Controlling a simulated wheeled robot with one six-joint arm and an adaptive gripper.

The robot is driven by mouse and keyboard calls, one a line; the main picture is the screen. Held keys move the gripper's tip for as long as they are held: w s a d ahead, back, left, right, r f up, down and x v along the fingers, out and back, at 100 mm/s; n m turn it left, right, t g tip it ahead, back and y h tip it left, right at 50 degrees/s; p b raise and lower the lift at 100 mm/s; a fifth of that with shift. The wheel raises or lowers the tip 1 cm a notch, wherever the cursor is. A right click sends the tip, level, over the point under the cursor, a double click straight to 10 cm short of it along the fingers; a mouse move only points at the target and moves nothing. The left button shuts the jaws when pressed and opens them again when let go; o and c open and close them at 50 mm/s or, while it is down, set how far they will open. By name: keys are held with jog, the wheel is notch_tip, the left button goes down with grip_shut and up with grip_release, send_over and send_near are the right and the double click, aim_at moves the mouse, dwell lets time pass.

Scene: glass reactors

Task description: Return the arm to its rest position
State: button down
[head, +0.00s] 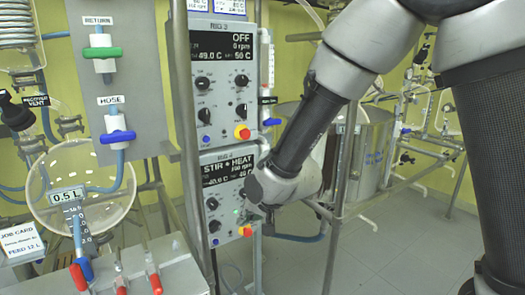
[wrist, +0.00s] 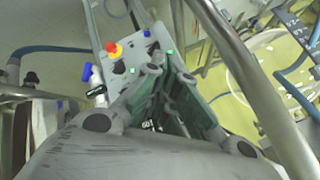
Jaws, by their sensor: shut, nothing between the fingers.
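My gripper (wrist: 168,76) shows in the wrist view, with its fingers together and nothing held between them. It points toward a control panel with a red and yellow knob (wrist: 115,50). In the head view my arm reaches down from the top right, and its wrist end is in front of the right edge of the lower control box (head: 228,185), which reads STIR + HEAT. The fingers are mostly hidden there behind my wrist. I cannot tell whether they touch the box.
The upper control box (head: 222,80) reads OFF. A metal post (head: 184,110) stands left of the boxes. A panel with green (head: 102,53) and blue (head: 117,136) valve handles, a round glass vessel (head: 110,200) and hoses are at left. A steel drum (head: 370,150) stands behind my arm.

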jog(key=s+d+r+h, duration=0.2)
jog(key=s+d+r, duration=0.3)
jog(key=d, duration=0.9)
jog(key=s+d+r+g+h, duration=0.1)
jog(key=s+d+r, duration=0.5)
jog(key=d, duration=0.8)
jog(key=s+d+r+h, duration=0.3)
jog(key=s+d+r, duration=0.2)
jog(key=d, duration=0.9)
jog(key=s, duration=0.3)
jog(key=shift+s+r+n+g, duration=0.15)
jog(key=shift+s+n+g, duration=0.15)
jog(key=shift+s, duration=0.05)
